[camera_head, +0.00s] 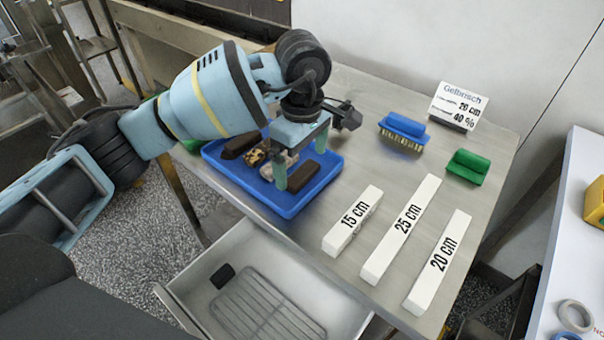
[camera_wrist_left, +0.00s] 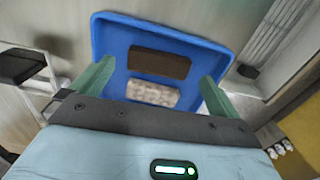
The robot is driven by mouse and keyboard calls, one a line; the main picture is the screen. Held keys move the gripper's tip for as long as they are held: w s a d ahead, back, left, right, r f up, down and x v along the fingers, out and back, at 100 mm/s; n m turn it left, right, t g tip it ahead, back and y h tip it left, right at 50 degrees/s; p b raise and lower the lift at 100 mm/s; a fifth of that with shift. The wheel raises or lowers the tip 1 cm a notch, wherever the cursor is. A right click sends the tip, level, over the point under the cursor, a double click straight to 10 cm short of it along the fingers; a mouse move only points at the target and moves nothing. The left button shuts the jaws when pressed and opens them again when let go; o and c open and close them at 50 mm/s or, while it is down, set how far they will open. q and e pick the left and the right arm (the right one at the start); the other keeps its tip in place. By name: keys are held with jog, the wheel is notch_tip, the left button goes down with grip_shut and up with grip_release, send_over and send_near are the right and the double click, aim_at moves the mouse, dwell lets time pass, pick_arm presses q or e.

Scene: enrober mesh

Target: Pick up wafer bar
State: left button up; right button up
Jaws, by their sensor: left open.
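A blue tray (camera_head: 337,166) on the steel table holds several bars. A dark brown bar (camera_head: 303,177) lies near its right end, and a pale speckled bar (camera_head: 268,172) lies left of it, partly hidden by my gripper. Another dark bar (camera_head: 240,145) and a brown-and-cream piece (camera_head: 255,157) lie further left. I cannot tell for sure which is the wafer bar. My left gripper (camera_head: 301,168) is open over the tray, fingers pointing down. In the left wrist view, a dark bar (camera_wrist_left: 158,65) shows between the green fingers (camera_wrist_left: 158,72), with the pale speckled bar (camera_wrist_left: 152,93) nearer the palm.
White blocks marked 15 cm (camera_head: 352,222), 25 cm (camera_head: 402,230) and 20 cm (camera_head: 438,262) lie right of the tray. A blue brush (camera_head: 404,128), a green object (camera_head: 467,166) and a sign (camera_head: 458,106) stand behind. An open drawer (camera_head: 225,262) holds a wire rack.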

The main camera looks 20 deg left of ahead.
aim_at(302, 176)
pick_arm(q)
jog(key=shift+f, duration=1.35)
jog(key=shift+c, duration=0.3)
jog(key=c, duration=0.7)
jog(key=shift+c, duration=0.2)
jog(key=shift+w, duration=0.1)
